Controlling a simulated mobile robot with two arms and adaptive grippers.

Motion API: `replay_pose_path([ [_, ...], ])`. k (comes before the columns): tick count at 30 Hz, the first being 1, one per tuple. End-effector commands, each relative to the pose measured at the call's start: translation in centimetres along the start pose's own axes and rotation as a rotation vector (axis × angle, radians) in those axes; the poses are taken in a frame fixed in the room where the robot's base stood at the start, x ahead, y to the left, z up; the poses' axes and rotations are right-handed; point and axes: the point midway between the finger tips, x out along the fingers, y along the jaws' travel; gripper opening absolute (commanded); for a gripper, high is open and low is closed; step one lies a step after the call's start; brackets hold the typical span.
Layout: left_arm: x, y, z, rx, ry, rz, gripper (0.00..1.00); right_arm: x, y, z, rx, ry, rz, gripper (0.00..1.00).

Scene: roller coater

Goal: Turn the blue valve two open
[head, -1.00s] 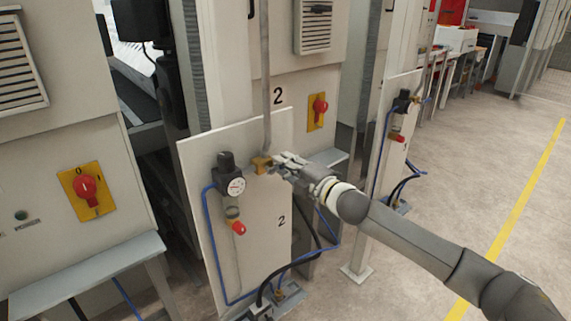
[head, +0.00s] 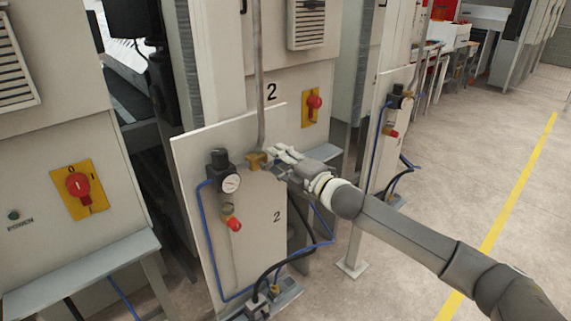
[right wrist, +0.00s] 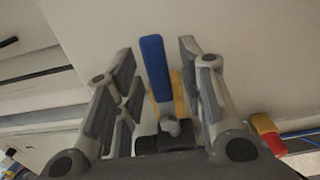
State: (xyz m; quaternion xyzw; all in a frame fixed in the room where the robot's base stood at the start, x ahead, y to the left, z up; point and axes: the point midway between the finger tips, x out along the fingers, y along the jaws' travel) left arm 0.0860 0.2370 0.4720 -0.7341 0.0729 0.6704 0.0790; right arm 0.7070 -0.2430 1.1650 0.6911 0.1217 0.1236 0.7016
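The blue valve handle (right wrist: 155,68) shows in the right wrist view as a flat lever, standing up in the picture between my right fingers. Its yellow-brass body (right wrist: 179,92) is behind it. In the head view the brass valve body (head: 257,160) sits at the foot of a grey pipe on the panel marked 2; the blue handle cannot be made out there. My right gripper (head: 280,160) is at the valve's right side. In the right wrist view the gripper (right wrist: 158,58) is open, with a gap visible on both sides of the handle. My left gripper is not in view.
A regulator with gauge (head: 228,180) and a red knob (head: 233,224) are left of the valve. Blue and black hoses (head: 300,250) hang below. A second panel (head: 388,150) stands to the right. Open floor (head: 430,190) lies right.

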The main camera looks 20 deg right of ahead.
Motion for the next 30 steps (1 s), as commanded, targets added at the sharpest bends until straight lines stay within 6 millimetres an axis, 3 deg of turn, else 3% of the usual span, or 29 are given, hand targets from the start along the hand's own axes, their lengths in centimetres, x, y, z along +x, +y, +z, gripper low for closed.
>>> replay_pose_path([
  [5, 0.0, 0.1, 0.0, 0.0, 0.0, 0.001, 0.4, -1.5, -0.2, 0.1, 0.0, -0.001, -0.003, 0.37],
  [21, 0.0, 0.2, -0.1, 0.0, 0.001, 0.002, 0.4, -9.1, -0.2, -0.1, -0.002, 0.001, -0.004, 0.37],
  [30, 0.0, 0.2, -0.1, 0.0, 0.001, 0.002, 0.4, -11.4, -0.1, 0.0, -0.001, 0.0, -0.002, 0.37],
])
